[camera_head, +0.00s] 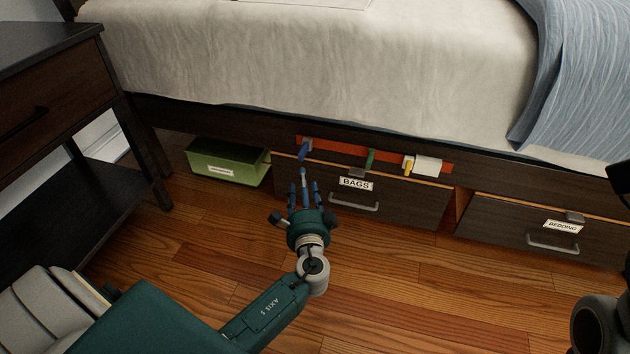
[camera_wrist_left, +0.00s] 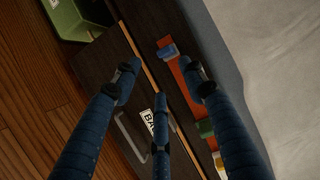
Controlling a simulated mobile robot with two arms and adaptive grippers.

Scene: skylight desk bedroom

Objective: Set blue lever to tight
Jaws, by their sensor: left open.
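The blue lever (camera_head: 304,149) sits at the left end of a red-orange strip (camera_head: 335,154) on the bed frame, above the drawer labelled BAGS. In the left wrist view the blue lever (camera_wrist_left: 168,51) shows at the upper end of the strip. My left gripper (camera_head: 303,186) has blue fingers, spread open and empty. It is in front of the BAGS drawer, just below the lever in the head view, with no clear contact. In the wrist view the lever lies beyond the fingers (camera_wrist_left: 160,82).
A green lever (camera_head: 370,158) and a yellow one (camera_head: 408,167) beside a white block (camera_head: 428,165) sit along the strip. A green bin (camera_head: 228,163) stands left, a dark nightstand (camera_head: 50,90) further left. The BEDDING drawer (camera_head: 530,225) is right. Wood floor lies open in front.

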